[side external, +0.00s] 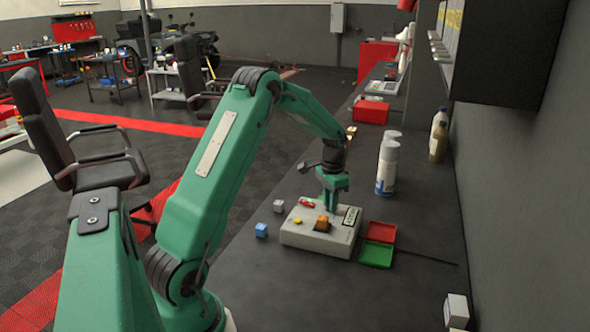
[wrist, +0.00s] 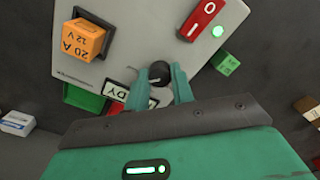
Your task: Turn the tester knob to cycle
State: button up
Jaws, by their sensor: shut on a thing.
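The tester (side external: 308,238) is a pale grey box on the bench in the side view. Its panel (wrist: 130,45) fills the upper middle of the wrist view. The black round knob (wrist: 159,73) sits between the fingertips of my gripper (wrist: 160,78), which is shut on it. In the side view my gripper (side external: 332,204) points down onto the tester top and hides the knob. A display (wrist: 117,91) is partly covered by a finger; only "DY" is readable. I cannot tell which setting the knob points to.
The panel has an orange "20 A 12V" block (wrist: 85,38) and a red switch (wrist: 201,20) beside a lit green lamp (wrist: 218,31). Red (side external: 381,231) and green (side external: 375,255) trays lie right of the tester. A blue cube (side external: 261,230) is left; spray cans (side external: 386,170) stand behind.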

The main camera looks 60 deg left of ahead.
jog(key=shift+r, duration=0.15)
jog(key=o, duration=1)
jog(key=shift+r, duration=3.8)
jog(key=shift+r, duration=0.1)
